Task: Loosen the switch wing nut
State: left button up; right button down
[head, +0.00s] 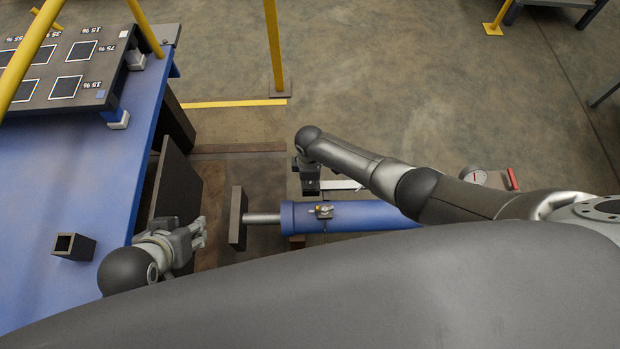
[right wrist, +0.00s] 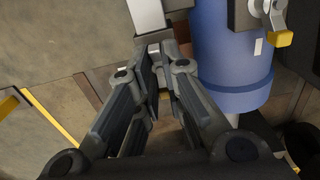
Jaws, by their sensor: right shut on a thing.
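My right gripper (head: 306,186) points down beside the blue cylinder (head: 370,215), at the left end of a pale metal bar. In the right wrist view its fingers (right wrist: 160,52) are closed together at a grey block (right wrist: 154,38) on the end of that bar (right wrist: 147,14). The switch wing nut is hidden between the fingers, so its outline cannot be made out. My left gripper (head: 201,233) is at the left, beside the blue table and apart from the cylinder; its finger gap is not clear.
A small valve with a yellow-tipped lever (head: 323,211) sits on the cylinder, close to my right gripper. The cylinder's rod ends in a dark plate (head: 238,217). A blue table (head: 60,190) carries a square tube (head: 73,246) and a marked board. A yellow post (head: 274,50) stands behind.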

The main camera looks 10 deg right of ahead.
jog(key=shift+n, duration=0.5)
jog(key=c, duration=1.5)
grip_release()
jog(key=shift+c, duration=0.2)
notch_tip(320, 180, up, 12)
